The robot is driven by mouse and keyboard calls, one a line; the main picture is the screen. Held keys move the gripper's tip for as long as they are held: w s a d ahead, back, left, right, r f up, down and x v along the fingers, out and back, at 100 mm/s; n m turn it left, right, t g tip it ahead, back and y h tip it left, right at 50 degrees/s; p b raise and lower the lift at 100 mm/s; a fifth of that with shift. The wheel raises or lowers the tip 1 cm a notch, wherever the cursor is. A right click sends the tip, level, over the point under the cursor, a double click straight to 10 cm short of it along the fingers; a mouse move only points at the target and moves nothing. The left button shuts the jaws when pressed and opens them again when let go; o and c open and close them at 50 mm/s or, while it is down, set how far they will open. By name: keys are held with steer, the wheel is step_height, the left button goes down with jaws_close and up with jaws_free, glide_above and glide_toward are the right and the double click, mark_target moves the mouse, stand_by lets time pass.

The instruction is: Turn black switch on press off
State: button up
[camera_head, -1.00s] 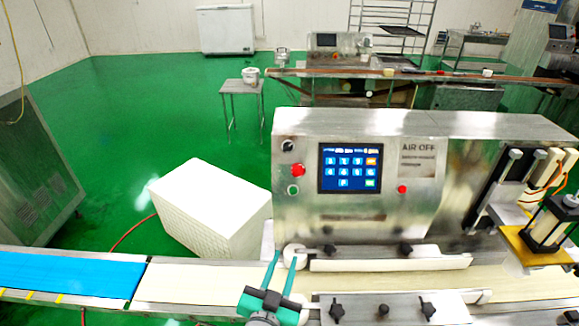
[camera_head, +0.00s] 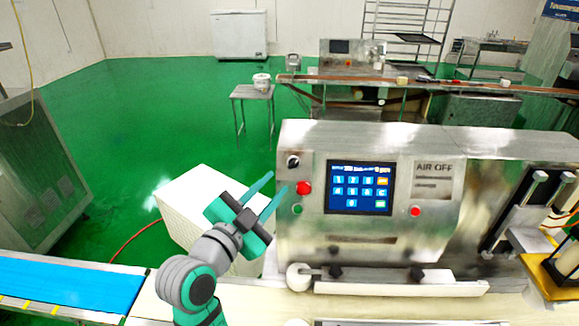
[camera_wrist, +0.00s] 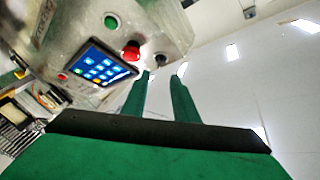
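The press (camera_head: 440,150) is a steel machine with a lit touch screen (camera_head: 359,187). Its black switch (camera_head: 293,161) is a round knob at the panel's upper left, above a red button (camera_head: 304,188) and a green button (camera_head: 297,210). My gripper (camera_head: 268,192) is open and empty, just left of the panel and a little below the switch. In the wrist view the black switch (camera_wrist: 161,60) shows just beyond the fingertips of my gripper (camera_wrist: 163,76), beside the red button (camera_wrist: 131,50). I cannot tell whether a fingertip touches anything.
A white crate (camera_head: 190,190) stands on the floor behind my arm. A conveyor with a blue belt (camera_head: 60,285) runs along the front left. Another red button (camera_head: 415,211) is right of the screen. The green floor at the back left is open.

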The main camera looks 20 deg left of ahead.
mark_target(294, 163)
steer(key=w, duration=0.3)
steer(key=w+d, duration=0.1)
steer(key=w, duration=0.4)
steer(key=shift+w+d, duration=0.15)
steer(key=shift+w, duration=0.2)
jaws_close()
